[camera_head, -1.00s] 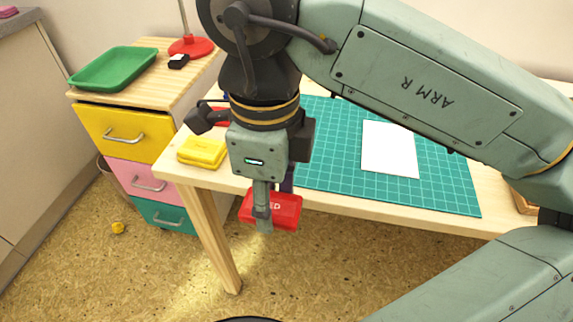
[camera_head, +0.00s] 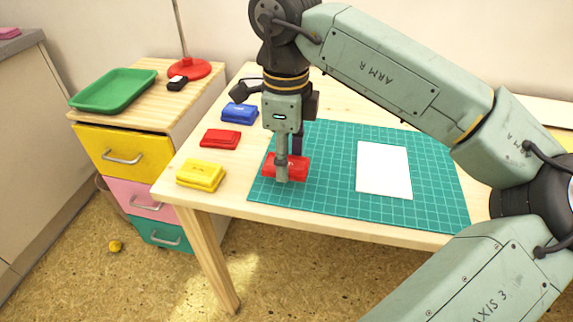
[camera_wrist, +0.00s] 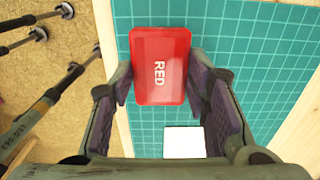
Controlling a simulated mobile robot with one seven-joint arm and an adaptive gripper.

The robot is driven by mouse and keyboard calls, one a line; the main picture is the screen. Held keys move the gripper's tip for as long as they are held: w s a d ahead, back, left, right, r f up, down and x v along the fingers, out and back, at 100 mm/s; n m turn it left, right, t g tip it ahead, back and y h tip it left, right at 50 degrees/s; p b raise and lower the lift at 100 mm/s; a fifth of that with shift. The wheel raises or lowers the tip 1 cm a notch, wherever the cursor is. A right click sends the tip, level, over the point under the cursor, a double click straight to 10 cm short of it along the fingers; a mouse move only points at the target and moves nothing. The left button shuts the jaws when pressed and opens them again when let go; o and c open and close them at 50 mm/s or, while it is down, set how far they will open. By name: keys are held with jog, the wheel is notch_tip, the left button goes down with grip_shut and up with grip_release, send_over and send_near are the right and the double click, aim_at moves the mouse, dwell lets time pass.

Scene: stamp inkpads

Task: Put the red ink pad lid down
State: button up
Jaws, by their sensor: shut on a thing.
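My gripper (camera_head: 289,172) is shut on the red ink pad lid (camera_head: 299,168), a flat red piece, over the left part of the green cutting mat. In the wrist view the lid (camera_wrist: 161,65) shows the word RED and sits between the two fingers (camera_wrist: 165,88). I cannot tell whether the lid touches the mat or hangs just above it. The red ink pad (camera_head: 220,139) lies on the bare wood left of the mat, between the blue and yellow pads.
The blue pad (camera_head: 239,113) and yellow pad (camera_head: 201,175) stand along the table's left side. White paper (camera_head: 384,170) lies on the cutting mat (camera_head: 440,200).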

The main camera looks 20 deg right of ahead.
jog(key=shift+w+d+f, duration=0.1)
jog(key=shift+w+f, duration=0.05)
jog(key=shift+f, duration=0.75)
jog(key=shift+w+d+f, duration=0.1)
jog(key=shift+w+f, duration=0.05)
jog(key=shift+f, duration=0.75)
jog(key=shift+f, duration=0.1)
jog(key=shift+f, duration=0.15)
jog(key=o, duration=0.8)
jog(key=shift+o, duration=0.2)
notch_tip(320, 180, up, 13)
jog(key=shift+f+p, duration=0.2)
jog(key=shift+p, duration=0.1)
